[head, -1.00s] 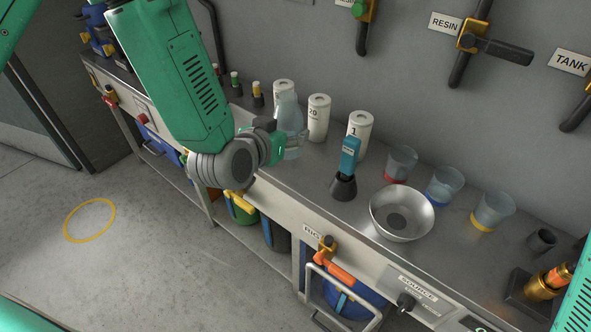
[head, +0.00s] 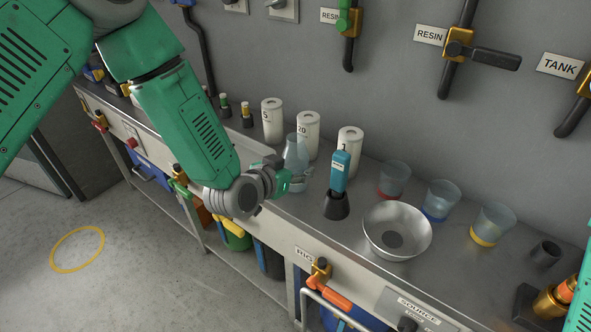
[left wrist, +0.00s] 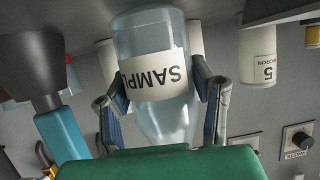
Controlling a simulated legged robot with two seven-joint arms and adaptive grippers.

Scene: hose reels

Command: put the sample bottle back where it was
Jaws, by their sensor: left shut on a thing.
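The clear sample bottle (head: 296,153) is upright over the steel bench, in front of the white 5 and 20 cartridges. My left gripper (head: 297,180) is shut on it from the front. In the left wrist view, which is upside down, the bottle (left wrist: 180,115) with its white SAMPLE label stands between the two fingers (left wrist: 163,95). Its base is close to the bench top; I cannot tell whether it touches. My right gripper is out of view.
White cartridges (head: 272,122) stand behind the bottle. Beyond are a steel bowl (head: 375,216) and three beakers (head: 393,178). Bare bench shows between the bottle and the front edge.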

